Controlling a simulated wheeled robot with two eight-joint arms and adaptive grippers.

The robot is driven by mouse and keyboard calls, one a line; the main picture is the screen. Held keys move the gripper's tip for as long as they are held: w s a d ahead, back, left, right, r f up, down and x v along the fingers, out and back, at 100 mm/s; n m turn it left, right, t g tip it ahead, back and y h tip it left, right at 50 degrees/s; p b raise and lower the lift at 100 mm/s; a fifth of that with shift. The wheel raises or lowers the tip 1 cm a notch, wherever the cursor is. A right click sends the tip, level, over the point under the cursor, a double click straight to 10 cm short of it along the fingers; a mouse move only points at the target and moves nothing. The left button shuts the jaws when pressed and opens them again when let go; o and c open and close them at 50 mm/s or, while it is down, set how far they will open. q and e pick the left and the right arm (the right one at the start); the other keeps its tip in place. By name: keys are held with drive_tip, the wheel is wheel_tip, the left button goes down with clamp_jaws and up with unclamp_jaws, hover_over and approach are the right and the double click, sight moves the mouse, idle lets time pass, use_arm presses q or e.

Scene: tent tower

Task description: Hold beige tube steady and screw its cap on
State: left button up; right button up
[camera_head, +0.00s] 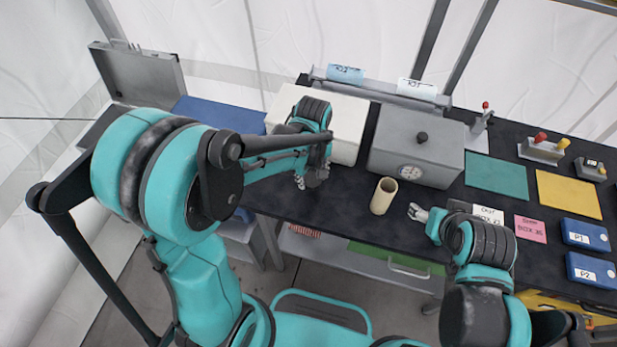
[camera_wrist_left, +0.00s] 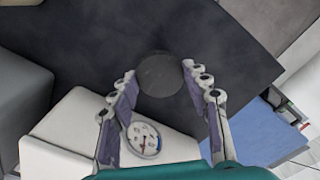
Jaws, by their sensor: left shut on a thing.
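The beige tube (camera_head: 383,195) stands upright on the black table top near its front edge, with its open top facing up. My left gripper (camera_head: 300,182) is to the left of the tube and apart from it. In the left wrist view, its fingers (camera_wrist_left: 160,72) are shut on a dark round cap (camera_wrist_left: 160,76). The cap is hard to make out in the head view. My right gripper (camera_head: 414,212) is just right of the tube with a small gap between them. Its fingers are too small to tell whether they are open.
A grey box with a dial (camera_head: 420,150) stands behind the tube. A cream box (camera_head: 348,125) is behind my left gripper. Teal (camera_head: 497,176) and yellow (camera_head: 568,194) mats, labelled cards and blue boxes (camera_head: 586,235) lie to the right. The table's front edge is close to the tube.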

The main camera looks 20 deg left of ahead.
use_arm(q)
drive_tip(key=s+d+r+p, duration=0.1)
drive_tip(key=d+r, duration=0.2)
drive_tip(key=d, duration=0.2)
drive_tip(key=s+d+r+p, duration=0.1)
drive_tip(key=s+d+r, duration=0.1)
drive_tip(key=d, duration=0.3)
drive_tip(key=shift+s+r, duration=0.3)
drive_tip(key=shift+r, duration=0.25)
